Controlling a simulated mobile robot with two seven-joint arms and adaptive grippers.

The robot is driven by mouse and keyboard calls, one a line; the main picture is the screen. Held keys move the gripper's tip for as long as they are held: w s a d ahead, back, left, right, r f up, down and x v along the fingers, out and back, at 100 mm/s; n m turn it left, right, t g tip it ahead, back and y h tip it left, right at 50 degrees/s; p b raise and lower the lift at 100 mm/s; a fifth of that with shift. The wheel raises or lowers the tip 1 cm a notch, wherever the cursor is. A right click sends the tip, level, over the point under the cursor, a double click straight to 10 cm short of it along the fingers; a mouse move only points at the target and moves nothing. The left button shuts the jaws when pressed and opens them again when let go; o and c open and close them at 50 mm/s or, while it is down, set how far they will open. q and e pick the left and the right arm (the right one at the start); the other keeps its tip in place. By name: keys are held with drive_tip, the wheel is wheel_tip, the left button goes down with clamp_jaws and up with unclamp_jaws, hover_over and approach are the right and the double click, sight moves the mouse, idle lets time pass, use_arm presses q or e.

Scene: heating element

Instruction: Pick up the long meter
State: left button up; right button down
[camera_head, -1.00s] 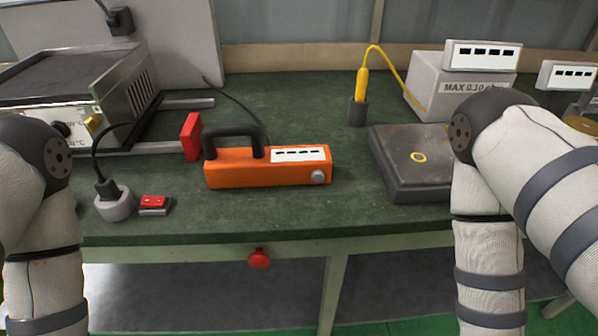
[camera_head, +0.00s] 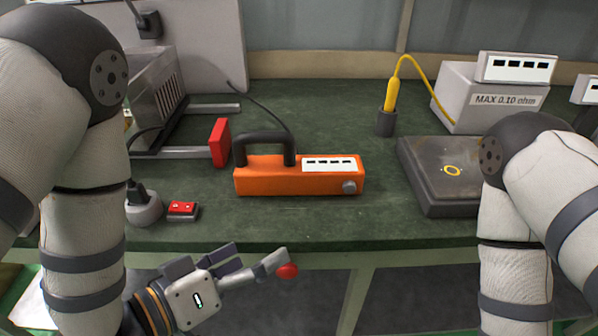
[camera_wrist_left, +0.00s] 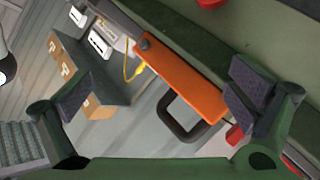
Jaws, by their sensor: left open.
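The long meter (camera_head: 275,182) is an orange bar with a black carrying handle, a white display and a grey knob. It lies on the green bench, centre of the head view. It also shows in the left wrist view (camera_wrist_left: 180,77), tilted, between the two fingers but beyond them. My left gripper (camera_head: 247,262) is open and empty, in front of the bench's front edge, below and nearer than the meter, not touching it. Its fingers also show in the left wrist view (camera_wrist_left: 168,90). My right arm shows at the right, but its gripper is out of view.
A red switch (camera_head: 182,208) and a round socket with a plug (camera_head: 144,206) sit left of the meter. A grey plate (camera_head: 440,180) is at its right, with a yellow probe (camera_head: 391,95) behind. A red knob (camera_head: 288,271) on the bench front is close to my left finger.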

sight(264, 167)
use_arm(q)
drive_tip(key=w+r+t+y, duration=0.1)
drive_tip(key=w+t, duration=0.1)
drive_tip(key=w+r+t+y, duration=0.2)
drive_tip(key=w+a+r+m+t+y, duration=0.1)
drive_tip(key=w+t+y, duration=0.1)
drive_tip(key=shift+w+a+r, duration=0.1)
drive_tip(key=shift+w+r, duration=0.05)
drive_tip(key=shift+r, duration=0.25)
drive_tip(key=shift+w+a+r+t+y, duration=0.2)
drive_tip(key=shift+w+a+t+y, duration=0.25)
drive_tip(key=shift+y, duration=0.55)
drive_tip(key=x, duration=1.1)
drive_tip(key=shift+w, duration=0.35)
drive_tip(key=shift+r, duration=0.1)
clamp_jaws()
